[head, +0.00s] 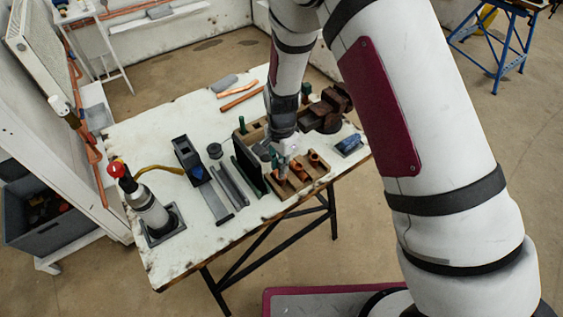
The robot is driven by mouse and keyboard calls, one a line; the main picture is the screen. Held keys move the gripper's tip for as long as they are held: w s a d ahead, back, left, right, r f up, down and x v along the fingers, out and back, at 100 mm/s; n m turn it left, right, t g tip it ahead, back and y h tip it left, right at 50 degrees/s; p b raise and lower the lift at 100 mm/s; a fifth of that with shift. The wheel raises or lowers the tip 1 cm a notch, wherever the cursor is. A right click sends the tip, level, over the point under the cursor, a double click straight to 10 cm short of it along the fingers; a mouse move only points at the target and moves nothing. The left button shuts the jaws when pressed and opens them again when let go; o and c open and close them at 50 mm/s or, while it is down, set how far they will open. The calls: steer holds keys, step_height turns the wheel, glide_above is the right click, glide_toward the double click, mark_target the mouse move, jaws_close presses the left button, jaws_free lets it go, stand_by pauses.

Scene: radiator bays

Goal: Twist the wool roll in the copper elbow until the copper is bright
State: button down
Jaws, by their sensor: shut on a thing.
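A wooden rack (312,187) on the white workbench holds several copper elbows, one clear at its right end (315,158) and one in the middle (299,170). My gripper (278,158) is low over the rack's left part, pointing down, shut on a thin, small piece that I take for the wool roll. A bit of green (275,163) shows by the fingertips. The wool itself is too small and covered to make out. I cannot tell whether it sits inside an elbow, or how bright the copper there is.
A dark upright plate (247,165), grey bars (229,185) and a black holder (187,155) stand left of the rack. A vise (328,108) is behind right, a blue item (348,144) right. A torch bottle (148,208) stands at the front left. The front bench strip is bare.

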steer(key=shift+m, duration=0.4)
steer(key=shift+r, duration=0.1)
steer(key=shift+r+p, duration=1.15)
steer(key=shift+r, duration=2.4)
steer(key=shift+w, duration=0.15)
